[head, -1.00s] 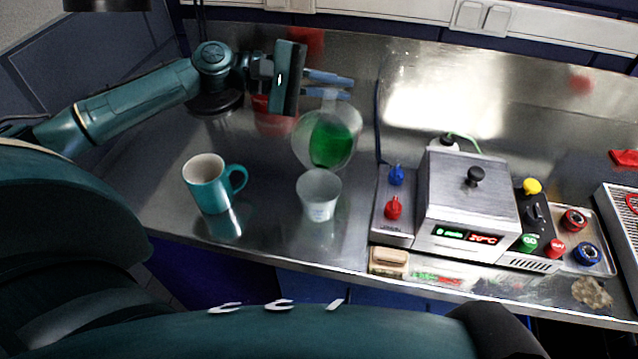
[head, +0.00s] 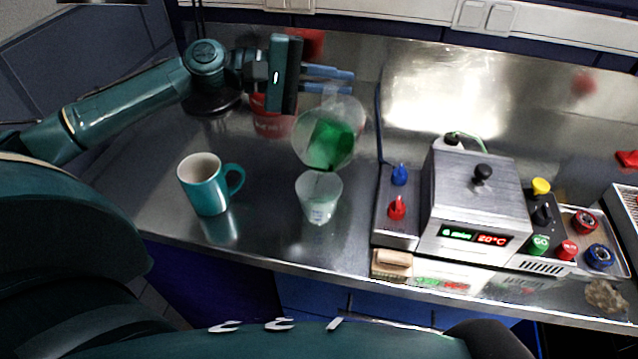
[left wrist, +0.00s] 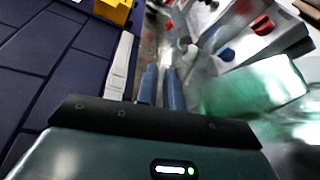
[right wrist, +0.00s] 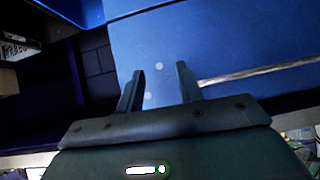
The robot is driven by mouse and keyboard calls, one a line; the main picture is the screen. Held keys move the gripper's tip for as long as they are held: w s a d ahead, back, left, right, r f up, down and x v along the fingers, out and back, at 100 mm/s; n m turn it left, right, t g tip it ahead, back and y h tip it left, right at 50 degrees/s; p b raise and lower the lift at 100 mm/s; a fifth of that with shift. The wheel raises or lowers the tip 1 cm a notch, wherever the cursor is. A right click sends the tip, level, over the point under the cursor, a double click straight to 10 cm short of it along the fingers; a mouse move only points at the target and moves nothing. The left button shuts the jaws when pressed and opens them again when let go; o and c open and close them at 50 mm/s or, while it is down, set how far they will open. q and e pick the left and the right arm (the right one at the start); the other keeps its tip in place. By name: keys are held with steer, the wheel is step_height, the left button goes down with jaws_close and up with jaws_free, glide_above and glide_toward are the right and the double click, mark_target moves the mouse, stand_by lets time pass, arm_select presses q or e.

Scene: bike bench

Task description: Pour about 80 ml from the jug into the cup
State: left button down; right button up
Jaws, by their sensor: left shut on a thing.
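The clear round jug (head: 345,118) holds green liquid and is tilted above the cup. My left gripper (head: 342,81) is shut on the jug's upper part; in the left wrist view the green liquid (left wrist: 255,88) shows blurred beside its fingers. The translucent white cup (head: 318,190) stands upright on the bench just below the jug. A small dark green patch shows between the jug's lower edge and the cup's rim; the cup's inside looks faintly greenish, but its level is unclear. My right gripper (right wrist: 160,88) is open and empty, in front of blue panels.
A teal mug (head: 206,188) stands left of the cup. A red pot (head: 271,122) stands behind. A metal heating device (head: 470,200) with knobs is to the right, with a wooden-topped block (head: 392,260) near the front edge. The bench between mug and cup is clear.

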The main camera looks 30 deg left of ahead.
arm_select(q)
steer(key=shift+w, duration=0.3)
steer(key=shift+r, duration=0.1)
arm_select(e)
steer(key=shift+w+a+r, duration=0.15)
steer(key=shift+w+r, duration=0.05)
steer(key=shift+w, duration=0.2)
arm_select(q)
steer(key=shift+s+r+m+b, duration=0.1)
steer(key=shift+r+m+b, duration=0.15)
steer(key=shift+b, duration=0.35)
arm_select(e)
steer(key=shift+s+a+f, duration=0.2)
steer(key=shift+s+f, duration=0.15)
steer(key=shift+w+d+r, duration=0.1)
steer(key=shift+w+r, duration=0.15)
steer(key=shift+w, duration=0.1)
arm_select(q)
steer(key=shift+s, duration=0.1)
arm_select(e)
steer(key=shift+s+f, duration=0.35)
steer(key=shift+f, duration=0.05)
stand_by(0.6)
